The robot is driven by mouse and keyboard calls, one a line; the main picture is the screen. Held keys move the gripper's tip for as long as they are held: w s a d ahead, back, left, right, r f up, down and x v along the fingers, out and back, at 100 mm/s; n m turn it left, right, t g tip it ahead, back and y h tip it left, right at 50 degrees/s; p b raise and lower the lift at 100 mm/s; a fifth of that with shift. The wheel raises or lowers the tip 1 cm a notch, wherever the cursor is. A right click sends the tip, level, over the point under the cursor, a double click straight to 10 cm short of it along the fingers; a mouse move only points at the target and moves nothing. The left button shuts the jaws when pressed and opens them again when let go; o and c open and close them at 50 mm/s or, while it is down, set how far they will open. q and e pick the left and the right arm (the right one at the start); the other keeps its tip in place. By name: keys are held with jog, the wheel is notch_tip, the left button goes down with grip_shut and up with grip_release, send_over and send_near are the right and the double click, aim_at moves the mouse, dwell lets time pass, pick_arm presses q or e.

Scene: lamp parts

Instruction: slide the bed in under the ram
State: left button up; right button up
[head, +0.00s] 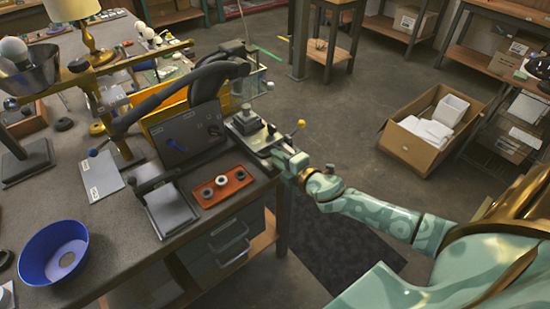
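A flat metal bed (262,139) with a dark block (246,121) on it sits near the right edge of the bench. A short lever with a yellow knob (301,123) stands beside it. My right gripper (284,160) is at the bed's near right end, touching it or very close. The fingers are too small to tell whether they are shut on it. A dark press-like machine (190,130) with a thick curved arm (215,75) stands left of the bed. I cannot clearly make out the ram. My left gripper is not in view.
A red-brown tray (222,187) with several round parts lies in front of the machine, beside a grey plate (170,211). A blue bowl (53,252) is at the front left. A cardboard box (408,145) stands on the floor to the right. The floor right of the bench is mostly clear.

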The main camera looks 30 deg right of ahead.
aim_at(258, 144)
jog(key=shift+x, duration=0.85)
grip_shut()
jog(key=x, duration=0.4)
jog(key=shift+r, duration=0.45)
grip_release()
jog(key=shift+w, duration=0.2)
